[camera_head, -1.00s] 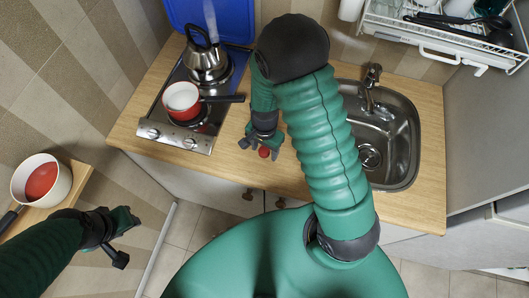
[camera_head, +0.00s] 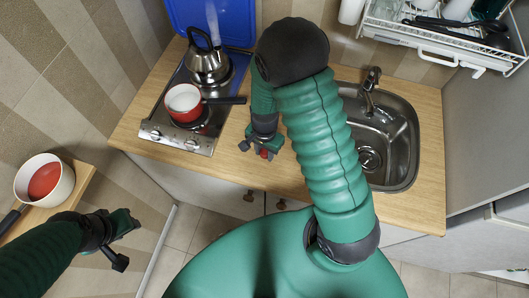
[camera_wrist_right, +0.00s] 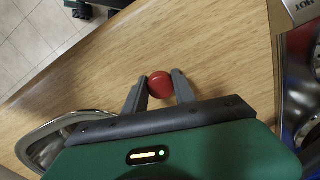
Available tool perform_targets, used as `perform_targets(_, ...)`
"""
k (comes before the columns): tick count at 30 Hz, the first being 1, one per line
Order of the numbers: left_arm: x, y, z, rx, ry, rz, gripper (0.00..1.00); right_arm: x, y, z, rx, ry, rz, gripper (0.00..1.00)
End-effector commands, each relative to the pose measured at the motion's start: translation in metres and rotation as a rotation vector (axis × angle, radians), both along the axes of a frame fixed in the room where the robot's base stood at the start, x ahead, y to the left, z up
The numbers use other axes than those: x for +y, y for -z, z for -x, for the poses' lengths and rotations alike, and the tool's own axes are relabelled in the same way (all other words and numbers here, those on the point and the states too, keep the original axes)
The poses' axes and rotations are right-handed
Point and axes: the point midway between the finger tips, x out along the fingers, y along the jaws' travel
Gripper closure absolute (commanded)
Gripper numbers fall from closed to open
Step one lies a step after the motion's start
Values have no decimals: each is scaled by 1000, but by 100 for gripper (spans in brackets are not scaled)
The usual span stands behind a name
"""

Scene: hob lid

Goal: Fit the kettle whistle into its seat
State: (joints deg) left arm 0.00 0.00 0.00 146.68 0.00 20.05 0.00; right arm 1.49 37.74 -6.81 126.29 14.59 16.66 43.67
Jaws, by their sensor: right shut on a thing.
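The whistle, a small round red piece (camera_wrist_right: 161,84), sits between the fingertips of my right gripper (camera_wrist_right: 160,88) in the right wrist view. In the head view my right gripper (camera_head: 262,146) is over the wooden worktop, right of the hob, with the red whistle partly hidden by its fingers. I cannot tell whether the whistle touches the worktop. The steel kettle (camera_head: 208,62) with a black handle stands on the hob's rear burner, steam rising above it; its whistle seat is not clear to see. My left gripper (camera_head: 122,240) is low at the left, away from the hob; its jaw opening is unclear.
A red saucepan (camera_head: 183,101) stands on the front burner, its dark handle pointing right towards my right arm. A sink (camera_head: 402,160) lies right of that arm. A white pot (camera_head: 64,190) is on a wooden surface at left. A dish rack (camera_head: 440,35) is at top right.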

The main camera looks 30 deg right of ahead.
Motion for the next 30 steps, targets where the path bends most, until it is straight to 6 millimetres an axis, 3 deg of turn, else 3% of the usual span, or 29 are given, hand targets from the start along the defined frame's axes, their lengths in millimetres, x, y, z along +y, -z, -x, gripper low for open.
perform_targets(15,0,-38,0,0,0,0,64,0,-40,1,-1,0,0,100)
perform_targets(26,0,-38,0,0,0,0,64,0,-40,-1,-1,-5,0,100)
perform_targets(30,0,-36,0,0,0,0,64,-3,-45,-17,-7,-85,-6,100)
